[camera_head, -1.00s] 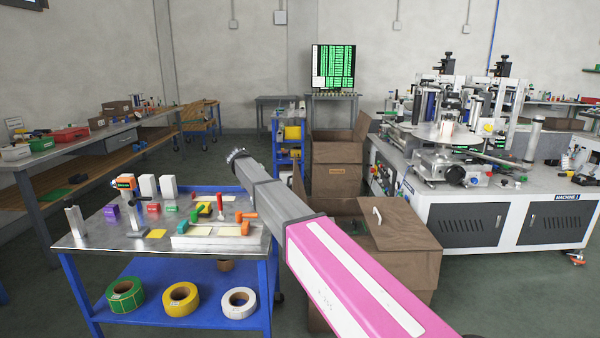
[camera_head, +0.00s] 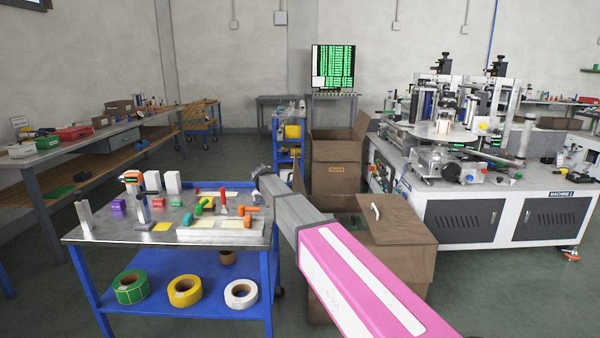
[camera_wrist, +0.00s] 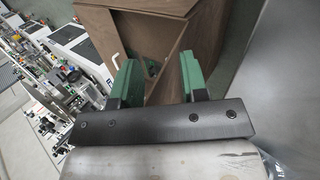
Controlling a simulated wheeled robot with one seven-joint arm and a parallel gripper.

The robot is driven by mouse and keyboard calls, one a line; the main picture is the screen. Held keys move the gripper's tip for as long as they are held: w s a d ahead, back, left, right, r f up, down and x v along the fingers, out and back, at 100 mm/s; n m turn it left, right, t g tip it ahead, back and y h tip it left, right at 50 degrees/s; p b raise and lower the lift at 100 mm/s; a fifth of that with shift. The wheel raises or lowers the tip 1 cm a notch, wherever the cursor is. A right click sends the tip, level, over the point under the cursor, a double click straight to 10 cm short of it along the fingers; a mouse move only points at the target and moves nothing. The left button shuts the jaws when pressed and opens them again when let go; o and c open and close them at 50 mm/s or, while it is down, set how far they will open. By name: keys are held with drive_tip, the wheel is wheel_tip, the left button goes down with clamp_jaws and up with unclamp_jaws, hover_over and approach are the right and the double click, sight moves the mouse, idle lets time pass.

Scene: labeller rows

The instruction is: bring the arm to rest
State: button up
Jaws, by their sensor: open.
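My gripper (camera_wrist: 158,80) shows in the wrist view with its two green fingers apart and nothing between them. Beyond the fingers is a brown box-like cabinet (camera_wrist: 207,50) with a dark opening. In the head view my pink and grey arm reaches up and left from the lower right. Its far end is in front of the gap between the blue cart (camera_head: 262,262) and the brown cabinet (camera_head: 400,243). The fingers cannot be made out in the head view.
The cart's top holds blocks, white boxes (camera_head: 172,182) and tools; tape rolls (camera_head: 185,290) lie on its lower shelf. A white labelling machine (camera_head: 480,221) stands right. Brown cartons (camera_head: 337,178) stand behind. A long workbench (camera_head: 115,140) runs along the left. Open floor lies left of the cart.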

drive_tip(key=s+d+f+y, duration=0.3)
drive_tip(key=s+d+f, duration=0.6)
drive_tip(key=s+d, duration=0.3)
drive_tip(key=s+d+f+y, duration=0.4)
drive_tip(key=s+d+f, duration=0.6)
drive_tip(key=s, duration=0.7)
drive_tip(key=shift+d+m, duration=0.3)
drive_tip(key=shift+d, duration=0.9)
drive_tip(key=shift+s+t, duration=0.1)
drive_tip(key=shift+t, duration=0.2)
